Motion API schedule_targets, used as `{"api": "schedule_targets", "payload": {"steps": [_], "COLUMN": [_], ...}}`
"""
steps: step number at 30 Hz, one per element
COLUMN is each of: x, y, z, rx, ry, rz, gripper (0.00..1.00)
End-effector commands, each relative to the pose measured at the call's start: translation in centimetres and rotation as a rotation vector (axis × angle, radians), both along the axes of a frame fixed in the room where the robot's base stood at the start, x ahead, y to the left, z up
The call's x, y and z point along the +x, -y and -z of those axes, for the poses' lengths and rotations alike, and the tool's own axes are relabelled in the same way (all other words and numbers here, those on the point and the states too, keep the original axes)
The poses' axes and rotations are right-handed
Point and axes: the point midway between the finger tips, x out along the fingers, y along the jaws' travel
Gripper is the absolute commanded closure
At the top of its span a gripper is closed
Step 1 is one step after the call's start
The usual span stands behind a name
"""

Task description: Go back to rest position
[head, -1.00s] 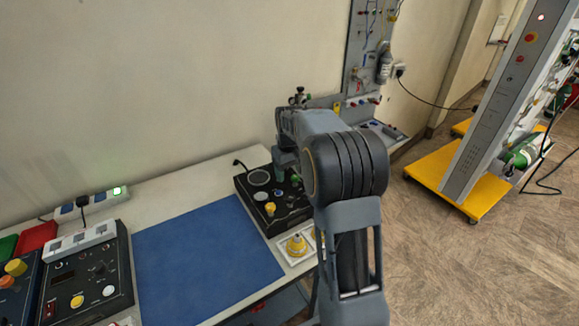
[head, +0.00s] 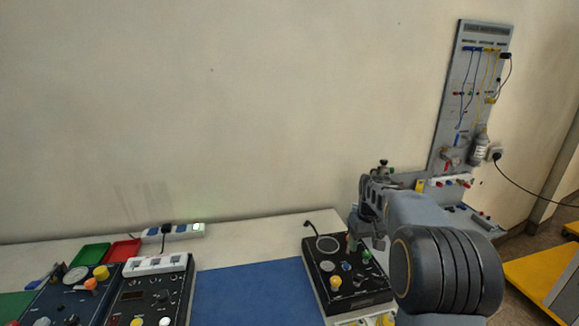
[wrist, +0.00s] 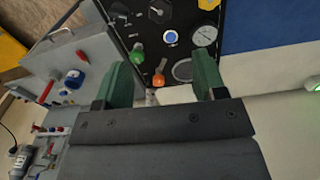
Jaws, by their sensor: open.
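My gripper (wrist: 162,85) shows in the wrist view with its two green fingers spread apart and nothing between them. Beyond the fingertips is a black control box (wrist: 185,12) with a round gauge, a green knob and an orange knob. In the head view my gripper (head: 372,222) is partly hidden by my own arm and hangs near the right edge of the same black control box (head: 325,262). I cannot tell from the views whether a finger touches the box.
A blue mat (head: 245,298) lies on the table left of the box. Another control panel (head: 150,290), red and green trays (head: 122,250) and a power strip (head: 175,232) are further left. A grey board with tubes (head: 468,95) stands at the right. A yellow base (head: 540,285) is on the floor.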

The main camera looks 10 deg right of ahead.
Motion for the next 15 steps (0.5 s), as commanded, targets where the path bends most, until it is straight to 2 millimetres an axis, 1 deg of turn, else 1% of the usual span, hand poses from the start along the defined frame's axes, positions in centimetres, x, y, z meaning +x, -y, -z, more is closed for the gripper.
{"api": "schedule_targets", "payload": {"steps": [1, 3, 5, 12, 15], "x": [-0.9, -2.5, -4.4, -13.4, -16.7], "y": [-0.2, -0.8, -1.7, -6.2, -7.7], "z": [1.3, 1.7, 1.6, -0.1, -0.4], "rx": [0.005, 0.003, 0.002, -0.005, -0.003], "ry": [-0.02, -0.016, 0.001, 0.128, 0.185], "rz": [0.023, 0.059, 0.083, 0.129, 0.122], "gripper": [0.36, 0.36, 0.36, 0.36, 0.36]}}
